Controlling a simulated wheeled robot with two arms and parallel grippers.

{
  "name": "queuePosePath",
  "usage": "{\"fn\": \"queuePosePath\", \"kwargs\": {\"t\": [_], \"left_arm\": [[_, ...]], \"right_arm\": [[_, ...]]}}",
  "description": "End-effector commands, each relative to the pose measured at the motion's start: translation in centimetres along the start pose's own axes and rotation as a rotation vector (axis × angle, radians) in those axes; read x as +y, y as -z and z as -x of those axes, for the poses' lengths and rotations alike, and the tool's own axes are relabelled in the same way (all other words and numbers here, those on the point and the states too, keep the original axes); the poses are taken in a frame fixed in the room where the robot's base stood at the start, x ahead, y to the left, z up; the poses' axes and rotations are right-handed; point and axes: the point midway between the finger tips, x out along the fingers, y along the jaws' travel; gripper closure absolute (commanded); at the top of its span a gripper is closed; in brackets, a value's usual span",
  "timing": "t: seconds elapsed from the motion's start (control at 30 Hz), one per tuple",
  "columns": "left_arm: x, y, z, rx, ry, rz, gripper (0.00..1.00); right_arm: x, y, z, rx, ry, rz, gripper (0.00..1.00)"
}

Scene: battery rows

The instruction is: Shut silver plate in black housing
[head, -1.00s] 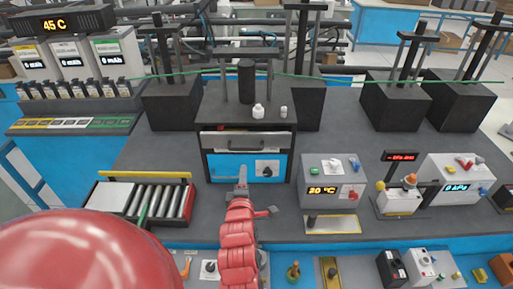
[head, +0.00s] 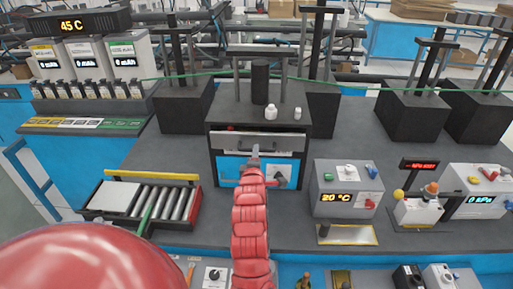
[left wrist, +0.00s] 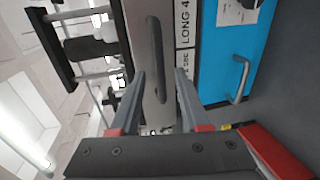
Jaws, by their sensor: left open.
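The black housing (head: 216,112) stands in the middle of the bench. On its front is the silver plate (head: 285,144) with a dark bar handle, above a blue panel (head: 228,170). A dark gap shows along the plate's top edge, with something small and red in it. The silver plate (left wrist: 150,20) fills the middle of the left wrist view, its handle running lengthwise. My left gripper (head: 255,152) is just in front of the plate's lower edge. In the left wrist view its open fingers (left wrist: 160,88) lie either side of the handle's near end; contact is unclear. My right gripper is out of view.
A grey 20 °C box (head: 345,190) stands to the right and a roller tray (head: 150,205) to the left. Two small white bottles (head: 271,112) stand on the housing.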

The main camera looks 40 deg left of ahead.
Motion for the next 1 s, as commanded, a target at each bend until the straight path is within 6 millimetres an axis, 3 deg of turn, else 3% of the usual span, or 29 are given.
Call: {"fn": "queuePosePath", "kwargs": {"t": [0.3,0.73,1.0], "left_arm": [[0.2,0.0,-3.6,0.000,-0.002,-0.001,0.54],[0.0,0.1,-4.4,0.000,-0.002,0.001,0.54],[0.0,0.1,-4.4,0.000,-0.002,0.001,1.00]], "right_arm": [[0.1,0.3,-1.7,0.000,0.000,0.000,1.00],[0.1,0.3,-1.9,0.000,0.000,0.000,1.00],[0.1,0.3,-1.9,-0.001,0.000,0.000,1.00]]}}
